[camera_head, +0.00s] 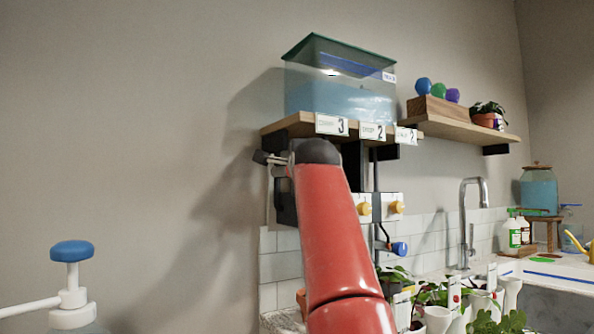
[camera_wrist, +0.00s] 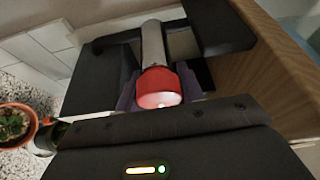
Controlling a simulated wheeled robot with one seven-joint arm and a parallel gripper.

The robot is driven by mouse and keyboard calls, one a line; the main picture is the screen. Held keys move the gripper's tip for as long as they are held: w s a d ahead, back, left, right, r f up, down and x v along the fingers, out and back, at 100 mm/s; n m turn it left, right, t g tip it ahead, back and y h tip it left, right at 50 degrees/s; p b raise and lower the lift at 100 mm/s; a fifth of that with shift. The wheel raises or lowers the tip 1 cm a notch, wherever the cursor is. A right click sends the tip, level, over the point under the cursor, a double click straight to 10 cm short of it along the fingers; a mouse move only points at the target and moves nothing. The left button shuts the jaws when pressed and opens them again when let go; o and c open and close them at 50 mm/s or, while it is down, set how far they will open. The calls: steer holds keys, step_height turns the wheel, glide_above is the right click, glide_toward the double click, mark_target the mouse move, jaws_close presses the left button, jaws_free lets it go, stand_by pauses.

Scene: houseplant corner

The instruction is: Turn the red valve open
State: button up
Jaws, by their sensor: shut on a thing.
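The red valve (camera_wrist: 160,88) shows in the wrist view as a round red knob on a grey stem. My gripper (camera_wrist: 158,100) is around it, with purple pads touching or close at its two sides, shut on the knob. How far the valve is turned cannot be told. In the head view my red arm reaches up to the shelf and hides the red valve and most of the gripper.
A tank of blue water (camera_head: 340,98) stands on a wooden shelf with numbered tags. Yellow valves (camera_head: 365,208) and a blue valve (camera_head: 400,248) sit right of my arm. Potted plants (camera_head: 440,298) stand below. A blue-topped pump (camera_head: 72,252) is at lower left.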

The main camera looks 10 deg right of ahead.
steer(key=shift+m, duration=0.3)
stand_by(0.4)
steer(key=o, duration=1)
steer(key=shift+c, duration=0.2)
steer(key=s+b, duration=0.4)
steer(key=s, duration=0.3)
steer(key=shift+s+a, duration=0.35)
steer(key=shift+s, duration=0.05)
